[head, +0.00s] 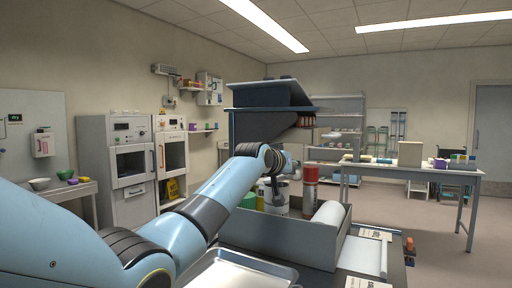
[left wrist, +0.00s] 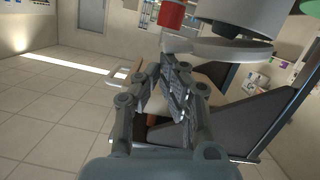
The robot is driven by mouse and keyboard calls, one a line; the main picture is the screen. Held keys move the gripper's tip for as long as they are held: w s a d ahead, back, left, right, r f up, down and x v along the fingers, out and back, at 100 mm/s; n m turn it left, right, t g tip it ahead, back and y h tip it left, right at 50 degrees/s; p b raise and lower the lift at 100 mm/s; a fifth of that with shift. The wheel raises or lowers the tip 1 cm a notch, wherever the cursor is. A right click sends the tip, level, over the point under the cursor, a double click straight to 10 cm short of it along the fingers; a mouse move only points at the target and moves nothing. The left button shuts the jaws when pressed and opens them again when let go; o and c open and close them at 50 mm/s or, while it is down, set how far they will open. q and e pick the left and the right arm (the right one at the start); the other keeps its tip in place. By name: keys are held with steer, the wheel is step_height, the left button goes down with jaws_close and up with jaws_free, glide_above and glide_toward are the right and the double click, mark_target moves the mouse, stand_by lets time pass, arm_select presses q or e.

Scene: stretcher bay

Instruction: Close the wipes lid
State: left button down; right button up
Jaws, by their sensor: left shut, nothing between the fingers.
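My right gripper is in neither view.
A red-and-white can (head: 310,188) stands right of the tub; its red body shows in the wrist view. A grey open box (head: 270,239) with a white roll (head: 328,216) is in front. A metal tray (head: 240,273) lies nearest. A dark raised panel (head: 270,95) stands behind.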

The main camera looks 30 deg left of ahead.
arm_select(q)
steer(key=shift+d+f+m+y, duration=0.15)
steer(key=shift+d+f+m, duration=0.1)
steer(key=shift+f, duration=0.35)
steer(key=shift+d+f+m+y, duration=0.15)
steer(key=shift+d+f, duration=0.1)
steer(key=shift+f, duration=0.35)
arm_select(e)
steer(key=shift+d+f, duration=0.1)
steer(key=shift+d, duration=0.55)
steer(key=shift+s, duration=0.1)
